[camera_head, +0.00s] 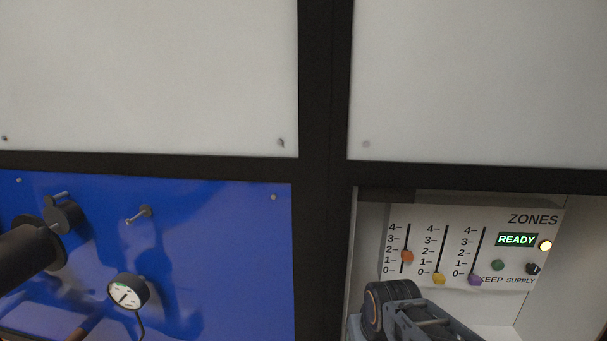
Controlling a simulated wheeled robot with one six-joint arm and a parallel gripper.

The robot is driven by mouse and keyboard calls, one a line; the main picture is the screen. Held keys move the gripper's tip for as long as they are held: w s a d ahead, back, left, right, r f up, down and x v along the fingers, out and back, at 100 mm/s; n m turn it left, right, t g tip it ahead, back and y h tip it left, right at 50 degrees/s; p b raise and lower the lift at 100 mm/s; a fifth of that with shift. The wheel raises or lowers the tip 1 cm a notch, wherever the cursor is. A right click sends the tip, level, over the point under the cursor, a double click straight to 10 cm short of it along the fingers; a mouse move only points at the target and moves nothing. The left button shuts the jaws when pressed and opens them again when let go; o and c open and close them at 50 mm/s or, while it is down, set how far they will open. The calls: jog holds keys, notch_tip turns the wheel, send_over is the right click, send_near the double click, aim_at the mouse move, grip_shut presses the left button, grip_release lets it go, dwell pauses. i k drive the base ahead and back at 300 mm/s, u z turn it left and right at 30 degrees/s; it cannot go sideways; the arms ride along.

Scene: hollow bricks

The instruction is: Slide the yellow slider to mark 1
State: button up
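The ZONES panel (542,210) is at the lower right, set back in a recess. It has three vertical slots, each with a scale from 0 to 4. The yellow slider (439,279) is the middle knob and sits at the bottom of its slot, by mark 0. The orange slider (407,257) to its left is between marks 1 and 2. The purple slider (475,280) to its right is near 0. My gripper (440,322) is below and in front of the yellow slider at the bottom edge. Its fingertips are not clear, so its opening cannot be told.
A lit green READY display (517,240), a green button (498,265), a dark knob (533,269) and a glowing lamp (545,245) are on the panel's right. A dark frame post (323,200) stands left of the recess. A blue panel (220,230) carries a gauge (127,292).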

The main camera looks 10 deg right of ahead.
aim_at(438, 279)
jog(key=z, duration=1.25)
